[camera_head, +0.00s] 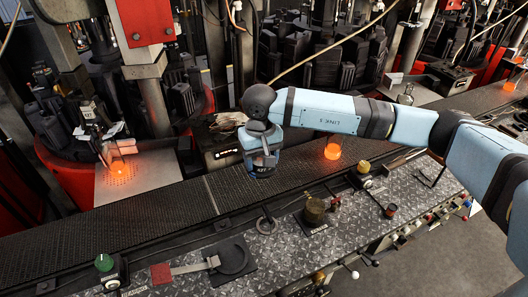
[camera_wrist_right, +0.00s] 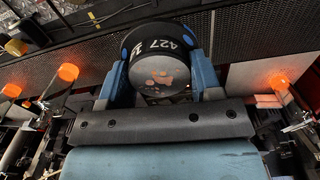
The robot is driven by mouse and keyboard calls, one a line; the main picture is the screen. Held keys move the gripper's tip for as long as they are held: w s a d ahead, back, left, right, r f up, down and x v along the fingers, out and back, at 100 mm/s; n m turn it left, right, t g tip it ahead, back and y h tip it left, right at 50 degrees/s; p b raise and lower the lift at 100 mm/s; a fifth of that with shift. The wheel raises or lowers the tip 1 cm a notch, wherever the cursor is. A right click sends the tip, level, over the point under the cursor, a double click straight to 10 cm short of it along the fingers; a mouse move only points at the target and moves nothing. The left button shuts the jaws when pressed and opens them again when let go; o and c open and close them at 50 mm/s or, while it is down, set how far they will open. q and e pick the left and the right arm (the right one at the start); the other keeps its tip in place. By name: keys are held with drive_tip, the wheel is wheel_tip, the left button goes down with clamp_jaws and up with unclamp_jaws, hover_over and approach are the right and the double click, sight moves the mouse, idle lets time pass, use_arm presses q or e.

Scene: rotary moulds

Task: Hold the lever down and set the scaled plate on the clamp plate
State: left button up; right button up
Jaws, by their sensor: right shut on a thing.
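The scaled plate (camera_head: 263,168), a thick dark disc marked 427, is held by my right gripper (camera_head: 261,146) above the conveyor. In the right wrist view the plate (camera_wrist_right: 158,74) sits between two blue fingers, its grey face showing orange-brown patches. What looks like the clamp plate (camera_head: 232,258) is a black disc on a dark square base on the bench, below and left of my gripper. A flat metal lever (camera_head: 190,267) with a red pad (camera_head: 160,273) reaches left from beside it. My left gripper is not in view.
A dark mesh conveyor (camera_head: 150,216) runs behind the bench (camera_head: 290,262). A glowing glass (camera_head: 333,148) stands on it to the right. A ring (camera_head: 267,223), a brass-coloured pot (camera_head: 315,211) and a green knob (camera_head: 104,262) are on the bench. Moulding machines crowd the back.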

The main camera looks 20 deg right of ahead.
drive_tip(key=shift+s+a+f+m+b, duration=1.15)
drive_tip(key=shift+a+f+b, duration=0.85)
drive_tip(key=shift+f, duration=1.35)
drive_tip(key=shift+s+a+f+m+b, duration=0.9)
drive_tip(key=shift+s+a+f+b, duration=0.5)
drive_tip(key=shift+a+f, duration=1.5)
drive_tip(key=shift+s+a+f+m+b, duration=1.15)
drive_tip(key=shift+a+f+b, duration=0.65)
drive_tip(key=shift+f, duration=2)
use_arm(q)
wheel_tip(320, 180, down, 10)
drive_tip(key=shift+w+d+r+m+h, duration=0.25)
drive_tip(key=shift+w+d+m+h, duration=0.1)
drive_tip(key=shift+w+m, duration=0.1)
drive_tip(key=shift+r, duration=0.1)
